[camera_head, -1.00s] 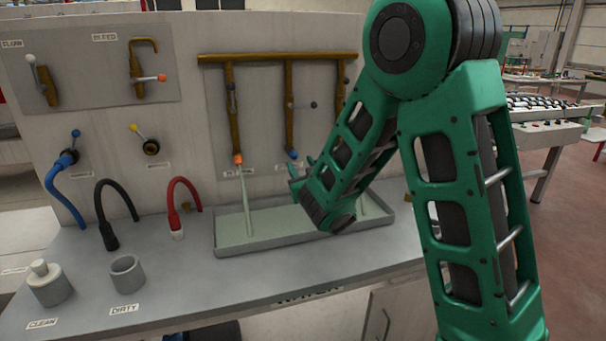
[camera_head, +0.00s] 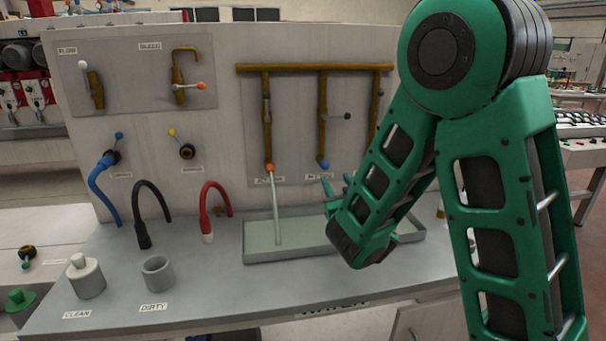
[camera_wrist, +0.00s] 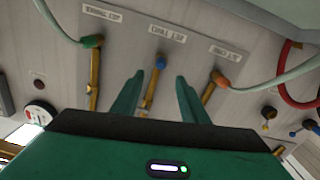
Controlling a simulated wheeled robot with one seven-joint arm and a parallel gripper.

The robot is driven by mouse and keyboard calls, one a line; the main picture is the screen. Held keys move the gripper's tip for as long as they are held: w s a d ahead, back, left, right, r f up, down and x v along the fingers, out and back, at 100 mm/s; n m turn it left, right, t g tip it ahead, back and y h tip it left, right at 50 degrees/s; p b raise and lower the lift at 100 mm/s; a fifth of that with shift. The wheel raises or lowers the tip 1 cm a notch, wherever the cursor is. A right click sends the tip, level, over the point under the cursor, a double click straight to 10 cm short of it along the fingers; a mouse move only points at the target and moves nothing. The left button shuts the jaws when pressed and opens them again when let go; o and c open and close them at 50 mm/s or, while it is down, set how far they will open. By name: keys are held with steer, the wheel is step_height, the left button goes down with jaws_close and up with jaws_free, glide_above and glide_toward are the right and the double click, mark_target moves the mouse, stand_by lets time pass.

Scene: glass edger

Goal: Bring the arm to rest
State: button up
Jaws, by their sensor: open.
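My green arm fills the right side of the head view, bent at the elbow, with its lower end over the right part of a shallow grey tray (camera_head: 262,256). My gripper (camera_head: 334,190) is mostly hidden behind the arm there; only green fingertips show. In the wrist view my gripper (camera_wrist: 158,92) has two green fingers apart with nothing between them. Beyond them is a panel with brass pipes and a blue-tipped outlet (camera_wrist: 160,62). The fingers appear apart from the pipes, though the exact gap cannot be told.
A panel with brass pipes (camera_head: 268,120) stands behind the tray. Blue, black and red hoses (camera_head: 204,196) rise at the left. A lidded grey pot (camera_head: 86,280) and an open grey cup (camera_head: 158,274) stand on the bench front.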

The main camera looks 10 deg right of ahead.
steer(key=s+d+f+m+g+h, duration=0.1)
steer(key=s+d+m+g+h, duration=0.2)
steer(key=d, duration=0.6)
steer(key=s+d+f+m+g+h, duration=0.1)
steer(key=s+d+m+g+h, duration=0.2)
steer(key=d, duration=0.5)
steer(key=s+d+f+m+g+h, duration=0.1)
steer(key=s+d+f+m+g, duration=0.2)
steer(key=s+d, duration=0.55)
steer(key=s+a+f+g+y, duration=0.1)
steer(key=s+a+g+y, duration=0.2)
steer(key=s, duration=1.1)
steer(key=s+a+n+g+y, duration=0.1)
steer(key=s+a+g+y, duration=0.3)
steer(key=s, duration=1)
steer(key=shift+a+f+g, duration=0.35)
steer(key=shift+a+g, duration=0.4)
steer(key=shift+g, duration=0.25)
steer(key=shift+w+f, duration=0.25)
steer(key=shift+w, duration=0.3)
